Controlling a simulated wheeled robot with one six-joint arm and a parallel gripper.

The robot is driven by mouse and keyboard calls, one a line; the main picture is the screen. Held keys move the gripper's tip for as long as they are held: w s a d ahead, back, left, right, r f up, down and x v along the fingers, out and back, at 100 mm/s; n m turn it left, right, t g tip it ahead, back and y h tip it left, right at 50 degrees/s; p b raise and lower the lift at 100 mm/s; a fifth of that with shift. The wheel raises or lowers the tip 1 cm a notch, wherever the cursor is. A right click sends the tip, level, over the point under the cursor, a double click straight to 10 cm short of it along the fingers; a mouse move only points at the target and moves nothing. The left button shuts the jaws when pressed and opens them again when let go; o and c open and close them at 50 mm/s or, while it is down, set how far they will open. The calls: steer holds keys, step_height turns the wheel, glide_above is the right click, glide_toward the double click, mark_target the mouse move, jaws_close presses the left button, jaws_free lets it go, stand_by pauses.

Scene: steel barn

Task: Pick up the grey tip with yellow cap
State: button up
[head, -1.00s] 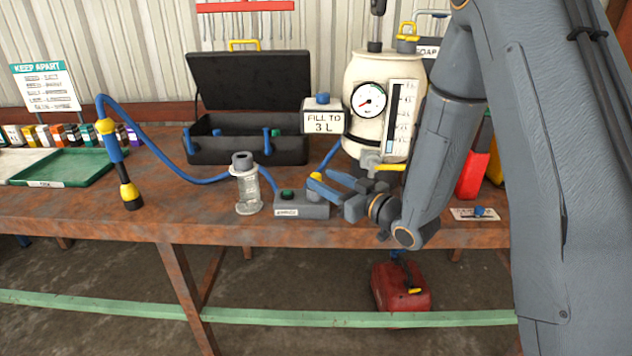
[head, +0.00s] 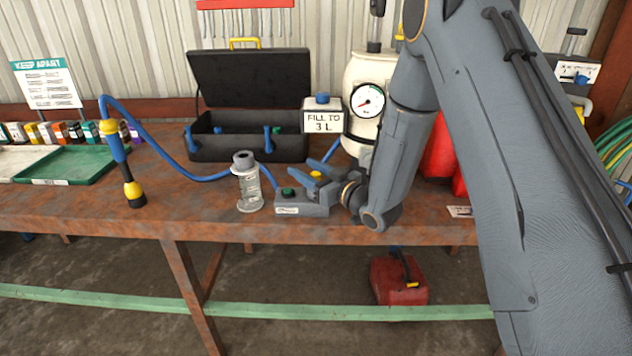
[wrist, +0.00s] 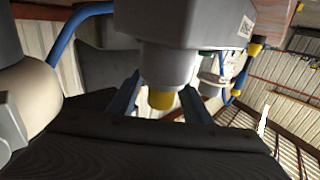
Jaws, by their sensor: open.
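The grey tip with yellow cap shows in the wrist view as a grey cylinder (wrist: 168,66) ending in a yellow cap (wrist: 160,98). It juts from a grey block (wrist: 195,22) with a small label. In the head view only a small yellow spot (head: 316,174) of it shows, at the block (head: 302,208) with a green button. My gripper (head: 311,177) is open at the block's right end. In the wrist view its fingers stand on either side of the tip, apparently with gaps. Whether they touch it is unclear.
A clear cylinder with grey top (head: 247,185) stands just left of the block. A blue hose (head: 190,173) runs behind. A black toolbox (head: 247,150), a "FILL TO 3 L" sign (head: 323,122) and a cream tank (head: 363,72) stand behind. The front bench edge (head: 200,231) is close.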

jaws_close()
steer(key=shift+r, duration=0.1)
steer(key=shift+r+p, duration=0.6)
steer(key=shift+r, duration=6.8)
